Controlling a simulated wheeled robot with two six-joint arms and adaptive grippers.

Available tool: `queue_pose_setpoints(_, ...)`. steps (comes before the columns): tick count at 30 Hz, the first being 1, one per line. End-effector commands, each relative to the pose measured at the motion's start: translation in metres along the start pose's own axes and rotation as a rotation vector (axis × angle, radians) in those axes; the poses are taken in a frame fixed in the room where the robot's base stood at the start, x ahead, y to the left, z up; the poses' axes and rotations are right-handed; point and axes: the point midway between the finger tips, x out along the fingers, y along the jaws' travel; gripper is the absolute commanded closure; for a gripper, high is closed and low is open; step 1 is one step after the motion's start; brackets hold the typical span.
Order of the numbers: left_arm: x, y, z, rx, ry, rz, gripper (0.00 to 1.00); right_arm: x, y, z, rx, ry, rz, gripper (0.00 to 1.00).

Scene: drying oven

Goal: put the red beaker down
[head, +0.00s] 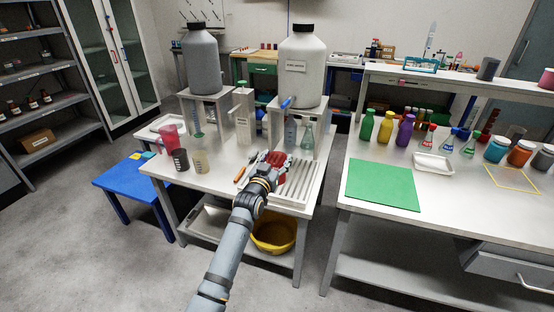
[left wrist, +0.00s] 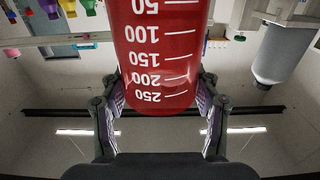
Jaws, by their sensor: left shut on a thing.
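The red beaker (left wrist: 161,55) fills the upper middle of the left wrist view, upside down in that picture, with white marks from 50 to 250. My left gripper (left wrist: 161,95) is shut on it, one finger on each side. In the head view the left gripper (head: 270,174) is over the right part of the middle table, and the red beaker (head: 277,159) shows partly behind it. The wrist hides part of the beaker, and I cannot tell whether its base touches the table. My right gripper is not in view.
A ribbed drain board (head: 298,184) lies right of the gripper. A clear flask (head: 307,137) and a bottle (head: 290,133) stand behind it. A red jug (head: 168,140) and a dark beaker (head: 181,159) stand at left. A green mat (head: 383,184) lies on the right table.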

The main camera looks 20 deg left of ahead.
Motion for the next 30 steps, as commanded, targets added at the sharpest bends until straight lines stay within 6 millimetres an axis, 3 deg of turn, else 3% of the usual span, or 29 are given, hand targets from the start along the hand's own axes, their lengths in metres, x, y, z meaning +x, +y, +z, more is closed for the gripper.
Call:
queue_pose_setpoints(9, -0.001, 0.000, -0.001, 0.000, 0.000, -0.001, 0.67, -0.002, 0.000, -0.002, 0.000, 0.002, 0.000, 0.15)
queue_pose_setpoints(12, -0.013, 0.001, 0.009, -0.003, -0.004, -0.012, 0.67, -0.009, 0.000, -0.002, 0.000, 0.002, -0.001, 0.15)
queue_pose_setpoints(14, -0.030, 0.003, 0.020, -0.007, -0.006, -0.025, 0.67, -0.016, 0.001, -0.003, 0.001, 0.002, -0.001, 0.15)
queue_pose_setpoints(19, -0.104, 0.012, 0.052, -0.011, -0.001, -0.056, 0.67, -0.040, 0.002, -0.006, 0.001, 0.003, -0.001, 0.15)
queue_pose_setpoints(24, -0.174, 0.024, 0.066, -0.008, 0.004, -0.049, 0.67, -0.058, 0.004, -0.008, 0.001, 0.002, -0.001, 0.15)
queue_pose_setpoints(27, -0.202, 0.030, 0.069, -0.005, 0.002, -0.037, 0.67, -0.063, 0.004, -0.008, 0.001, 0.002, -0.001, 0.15)
queue_pose_setpoints(30, -0.217, 0.034, 0.070, -0.001, 0.001, -0.027, 0.67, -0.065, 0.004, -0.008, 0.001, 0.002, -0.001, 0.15)
